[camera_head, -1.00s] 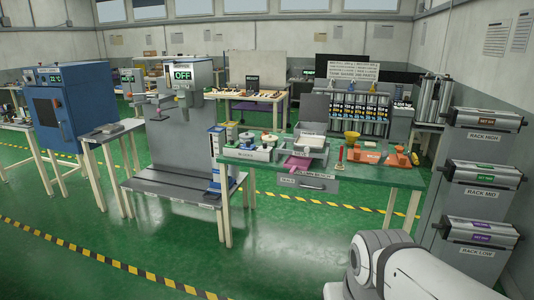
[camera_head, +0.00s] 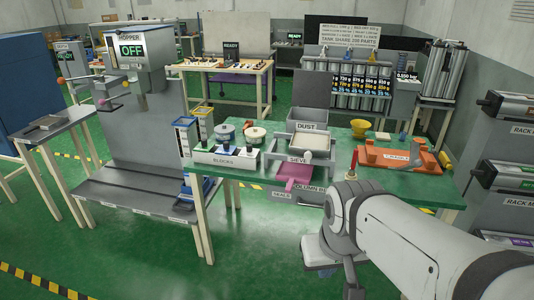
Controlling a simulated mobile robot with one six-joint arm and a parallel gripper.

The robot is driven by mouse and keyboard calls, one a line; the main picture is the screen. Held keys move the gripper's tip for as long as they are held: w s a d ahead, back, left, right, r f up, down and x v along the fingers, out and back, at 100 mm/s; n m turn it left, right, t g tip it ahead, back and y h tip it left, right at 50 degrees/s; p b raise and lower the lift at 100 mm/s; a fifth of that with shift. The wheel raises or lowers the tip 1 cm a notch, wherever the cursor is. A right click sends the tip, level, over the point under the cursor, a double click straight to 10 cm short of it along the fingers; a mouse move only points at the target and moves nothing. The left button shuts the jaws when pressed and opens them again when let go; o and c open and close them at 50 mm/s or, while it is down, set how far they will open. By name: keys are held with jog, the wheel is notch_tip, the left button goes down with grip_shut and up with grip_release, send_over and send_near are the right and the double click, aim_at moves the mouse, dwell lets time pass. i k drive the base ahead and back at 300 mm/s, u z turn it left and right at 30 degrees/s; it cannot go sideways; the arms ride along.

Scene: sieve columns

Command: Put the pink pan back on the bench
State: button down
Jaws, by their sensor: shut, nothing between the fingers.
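The pink pan (camera_head: 295,177) is on the green bench (camera_head: 232,178), low at the front of the grey sieve unit (camera_head: 314,155). Its near part sticks out towards the front edge, and its far part is hidden under the unit. My white arm reaches in from the lower right and its bend stands in front of the bench, to the right of the pan. Grey parts of my arm hang below that bend. I cannot make out any gripper fingers, and nothing of mine touches the pan.
A white block stand (camera_head: 226,154) is left of the sieve. An orange tray (camera_head: 399,157) and a yellow funnel (camera_head: 360,127) are to the right. The hopper machine (camera_head: 144,48) stands at left, racks (camera_head: 510,178) at right. The floor in front is clear.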

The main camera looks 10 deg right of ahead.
aim_at(290, 172)
jog(key=i, duration=1.25)
jog(key=z, duration=0.05)
